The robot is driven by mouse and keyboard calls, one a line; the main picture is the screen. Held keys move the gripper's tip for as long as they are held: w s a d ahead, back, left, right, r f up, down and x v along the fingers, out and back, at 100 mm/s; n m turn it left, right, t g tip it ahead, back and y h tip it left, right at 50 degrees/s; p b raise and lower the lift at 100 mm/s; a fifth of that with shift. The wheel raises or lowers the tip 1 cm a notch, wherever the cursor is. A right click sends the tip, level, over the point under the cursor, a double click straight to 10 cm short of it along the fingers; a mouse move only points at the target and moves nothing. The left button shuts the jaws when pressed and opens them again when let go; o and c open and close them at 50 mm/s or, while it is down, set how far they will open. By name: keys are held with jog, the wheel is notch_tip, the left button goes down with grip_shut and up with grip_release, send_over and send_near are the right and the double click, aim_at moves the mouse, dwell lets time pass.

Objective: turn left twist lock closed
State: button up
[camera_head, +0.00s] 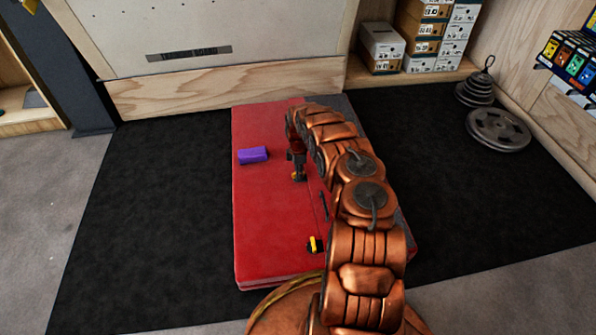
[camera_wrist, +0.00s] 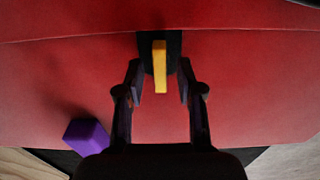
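A twist lock with a yellow handle on a black base shows in the wrist view (camera_wrist: 160,68), its handle pointing along the picture's vertical. My gripper (camera_wrist: 159,80) is open, one finger on each side of the handle, with gaps to both. In the head view my gripper (camera_head: 297,167) points down over the red pad (camera_head: 262,215), and a bit of yellow shows at its tip. A second yellow and black twist lock (camera_head: 315,244) sits near the pad's front edge. The arm covers part of the pad's right side.
A purple block (camera_head: 253,155) lies on the pad left of my gripper; it also shows in the wrist view (camera_wrist: 87,136). The pad lies on a black mat (camera_head: 150,205). Weight plates (camera_head: 498,130) and shoe boxes (camera_head: 382,45) stand at the back right.

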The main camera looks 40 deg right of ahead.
grip_shut()
jog(key=shift+w+a+r+p, duration=0.1)
jog(key=shift+a+p, duration=0.05)
jog(key=shift+p, duration=0.2)
jog(key=shift+r+m+p, duration=0.1)
jog(key=shift+m+p, duration=0.7)
jog(key=shift+m, duration=0.3)
jog(key=m+p, duration=0.2)
jog(key=m, duration=0.2)
jog(key=shift+m+p, duration=0.3)
jog(key=shift+p, duration=0.1)
jog(key=m+p, duration=0.1)
jog(key=m, duration=0.4)
jog(key=shift+p, duration=0.4)
jog(key=m, duration=0.6)
jog(key=shift+w, duration=0.15)
